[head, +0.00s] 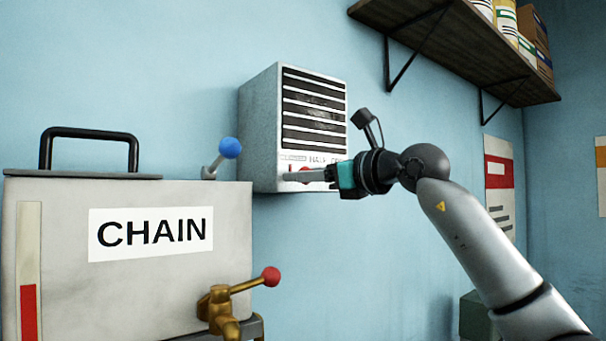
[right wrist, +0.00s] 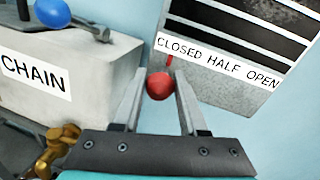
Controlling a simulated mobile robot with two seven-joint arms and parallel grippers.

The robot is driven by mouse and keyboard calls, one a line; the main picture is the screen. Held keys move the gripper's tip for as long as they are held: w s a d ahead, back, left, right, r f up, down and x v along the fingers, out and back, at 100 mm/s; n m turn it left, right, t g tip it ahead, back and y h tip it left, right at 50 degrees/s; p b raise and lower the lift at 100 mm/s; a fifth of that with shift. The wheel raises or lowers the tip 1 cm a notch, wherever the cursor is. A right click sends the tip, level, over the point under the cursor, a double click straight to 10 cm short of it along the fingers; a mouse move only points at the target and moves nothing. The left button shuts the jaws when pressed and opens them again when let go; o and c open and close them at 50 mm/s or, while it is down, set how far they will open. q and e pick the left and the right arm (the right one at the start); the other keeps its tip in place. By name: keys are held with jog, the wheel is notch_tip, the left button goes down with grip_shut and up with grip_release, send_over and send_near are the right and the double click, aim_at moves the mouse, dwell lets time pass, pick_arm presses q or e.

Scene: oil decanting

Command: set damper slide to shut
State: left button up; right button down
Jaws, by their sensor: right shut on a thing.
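The damper is a grey wall box (head: 262,130) with dark louvres, and its slide has a round red knob (right wrist: 159,86). In the right wrist view, a label strip (right wrist: 215,62) reads CLOSED, HALF, OPEN from left to right. The knob's thin red pointer (right wrist: 169,61) stands under the CLOSED end. My right gripper (head: 291,177) is at the box's lower front, its fingers shut on the knob, one on each side. In the head view, the fingers hide most of the knob and part of the label. My left gripper is not in view.
A grey tank (head: 120,290) marked CHAIN stands at left, with a black handle (head: 90,133), a blue-knobbed lever (head: 228,148) and a brass tap (head: 222,308) with a red knob. A loaded wooden shelf (head: 460,50) hangs above my right arm. Wall below the damper is clear.

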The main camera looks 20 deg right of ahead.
jog(key=shift+s+a+f+y, duration=0.1)
jog(key=shift+a+y, duration=0.2)
jog(key=shift+a, duration=0.1)
jog(key=shift+d, duration=0.15)
jog(key=c, duration=0.9)
grip_release()
jog(key=shift+o, duration=2.2)
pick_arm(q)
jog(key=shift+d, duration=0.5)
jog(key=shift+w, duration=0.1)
pick_arm(e)
jog(key=shift+d, duration=0.1)
